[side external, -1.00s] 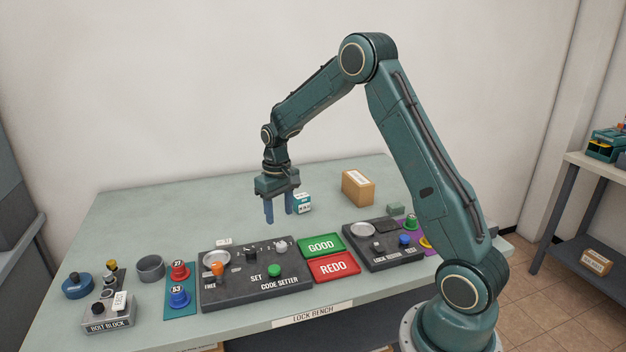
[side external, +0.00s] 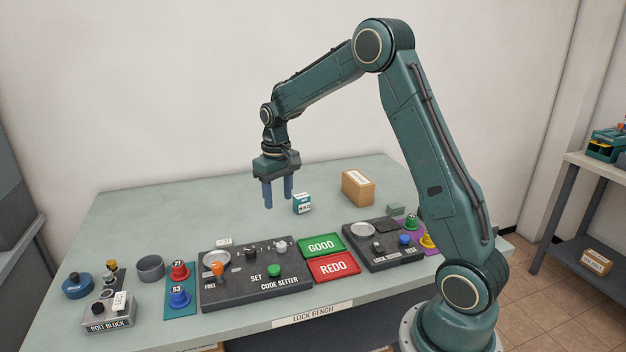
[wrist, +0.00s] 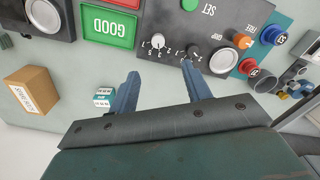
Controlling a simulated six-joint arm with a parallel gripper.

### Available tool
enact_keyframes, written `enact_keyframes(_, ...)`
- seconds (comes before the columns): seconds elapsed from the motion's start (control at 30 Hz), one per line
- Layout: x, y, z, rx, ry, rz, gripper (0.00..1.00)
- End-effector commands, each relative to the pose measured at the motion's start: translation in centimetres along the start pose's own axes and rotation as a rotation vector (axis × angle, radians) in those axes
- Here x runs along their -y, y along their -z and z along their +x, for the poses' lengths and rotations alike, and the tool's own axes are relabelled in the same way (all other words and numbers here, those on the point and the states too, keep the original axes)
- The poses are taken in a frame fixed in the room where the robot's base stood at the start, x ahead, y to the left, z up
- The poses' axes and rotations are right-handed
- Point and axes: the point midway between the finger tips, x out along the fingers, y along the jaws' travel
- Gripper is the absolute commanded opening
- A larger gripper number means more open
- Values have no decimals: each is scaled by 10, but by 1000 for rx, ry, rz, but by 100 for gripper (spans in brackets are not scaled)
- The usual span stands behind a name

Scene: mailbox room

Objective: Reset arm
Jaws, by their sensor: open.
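My gripper (side external: 278,194) is open and empty, with its two blue fingers pointing down above the bench (side external: 140,215). It hangs behind the code setter panel (side external: 255,290) in the side view. In the wrist view my gripper (wrist: 158,85) has its fingers apart, with nothing between them but the bench top and the panel's near edge. A small teal and white block (side external: 302,203) stands on the bench just right of the fingers in the side view, apart from them. It also shows in the wrist view (wrist: 103,97), left of the fingers.
Green GOOD (side external: 321,245) and red REDO (side external: 333,268) trays lie right of the code setter. A second panel (side external: 385,254) is further right. A cardboard box (side external: 358,188) stands behind. The bolt block (side external: 110,318) and coloured knobs (side external: 180,298) are at left. The back left bench is clear.

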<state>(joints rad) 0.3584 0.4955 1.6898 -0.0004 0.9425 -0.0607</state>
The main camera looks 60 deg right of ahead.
Motion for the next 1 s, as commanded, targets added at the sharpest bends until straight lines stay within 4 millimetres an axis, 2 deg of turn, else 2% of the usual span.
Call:
enact_keyframes(0.27, 22, -29, -45, -64, -2, -38, 49)
enact_keyframes(0.6, 51, -88, -100, -160, 3, -99, 49)
enact_keyframes(1.0, 73, -166, -139, -274, 19, -168, 49)
